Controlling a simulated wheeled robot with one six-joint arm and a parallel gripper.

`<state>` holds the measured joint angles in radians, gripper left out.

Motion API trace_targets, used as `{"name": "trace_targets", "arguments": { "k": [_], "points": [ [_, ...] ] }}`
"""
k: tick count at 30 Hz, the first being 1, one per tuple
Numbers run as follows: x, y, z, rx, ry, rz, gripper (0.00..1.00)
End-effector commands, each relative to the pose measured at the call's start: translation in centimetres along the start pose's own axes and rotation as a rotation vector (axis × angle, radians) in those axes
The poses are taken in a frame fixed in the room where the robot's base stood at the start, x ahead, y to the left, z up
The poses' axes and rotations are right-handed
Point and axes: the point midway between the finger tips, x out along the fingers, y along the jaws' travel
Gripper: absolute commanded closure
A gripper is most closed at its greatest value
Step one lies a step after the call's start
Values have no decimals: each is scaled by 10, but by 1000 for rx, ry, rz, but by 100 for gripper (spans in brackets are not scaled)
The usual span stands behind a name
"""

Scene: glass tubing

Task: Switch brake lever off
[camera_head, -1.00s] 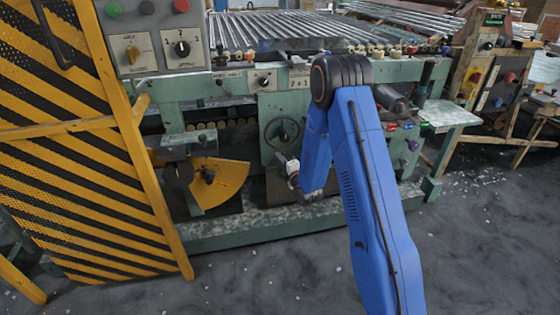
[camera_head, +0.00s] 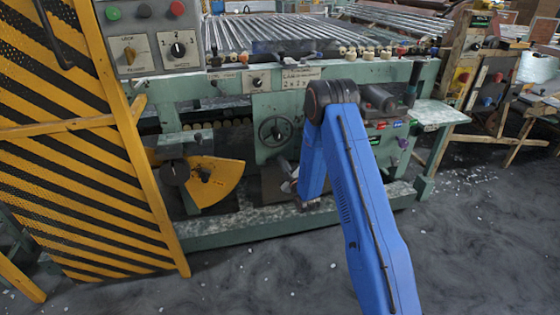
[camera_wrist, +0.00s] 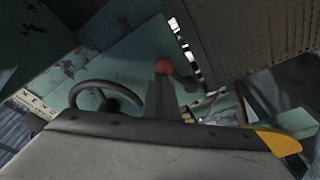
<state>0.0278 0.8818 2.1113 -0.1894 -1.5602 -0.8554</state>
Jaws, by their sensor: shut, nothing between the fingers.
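A lever with a red ball knob (camera_wrist: 164,66) stands near the middle of the wrist view, in front of a green machine panel. It looks like the brake lever, but no label on it is readable. I cannot make it out in the head view, where my arm covers part of the machine. My gripper (camera_head: 290,187) is shut and empty, low in front of the machine, below the handwheel (camera_head: 276,131). The handwheel also shows left of the lever in the wrist view (camera_wrist: 105,97). A grey shape fills the bottom of the wrist view and hides the lever's base.
A yellow sector plate (camera_head: 218,180) is on the machine left of my gripper. A yellow-black striped guard (camera_head: 85,190) stands at the left, with a control box (camera_head: 150,35) above. A green side table (camera_head: 435,112) is at the right. The floor in front is open.

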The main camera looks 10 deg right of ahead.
Motion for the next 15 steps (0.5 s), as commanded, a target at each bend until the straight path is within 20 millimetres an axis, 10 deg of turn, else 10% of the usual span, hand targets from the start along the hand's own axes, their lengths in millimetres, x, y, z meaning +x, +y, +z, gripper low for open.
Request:
{"name": "trace_targets", "arguments": {
  "k": [15],
  "points": [
    [-3, -7, 13, -9, -1, -1, 100]
  ]
}}
